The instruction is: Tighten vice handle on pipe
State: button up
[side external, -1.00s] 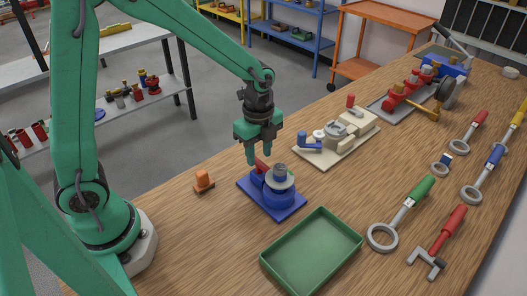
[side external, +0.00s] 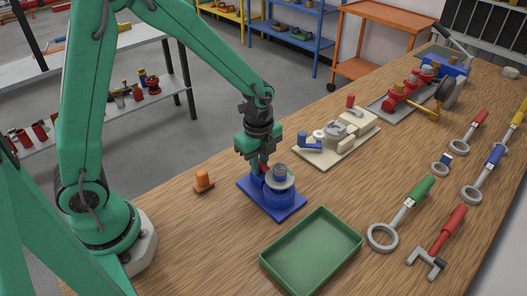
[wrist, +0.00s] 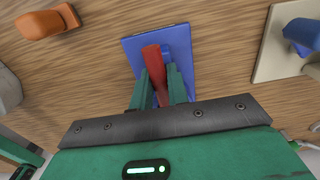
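A blue fixture (side external: 284,196) stands on a square blue base on the wooden bench, with a grey cylinder on top. Its red handle (wrist: 153,62) points up between my fingers in the wrist view; only a little of it shows in the side view. My gripper (wrist: 158,75) is down around the handle, one finger on each side, with hardly any gap visible. I cannot tell whether the fingers are clamped on it. A blue vice (side external: 447,68) with a grey lever stands at the bench's far end. I see no pipe clearly.
A green tray (side external: 318,287) lies in front of the fixture. A small orange piece (side external: 204,178) stands to its left. A cream plate with parts (side external: 323,160) is behind it. Several hand tools, including a green-handled one (side external: 420,190), lie on the right. Bare bench surrounds the blue base.

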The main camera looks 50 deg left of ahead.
jog(key=shift+m, duration=0.3)
grip_shut()
jog(key=shift+m, duration=1.4)
jog(key=shift+m, duration=1.8)
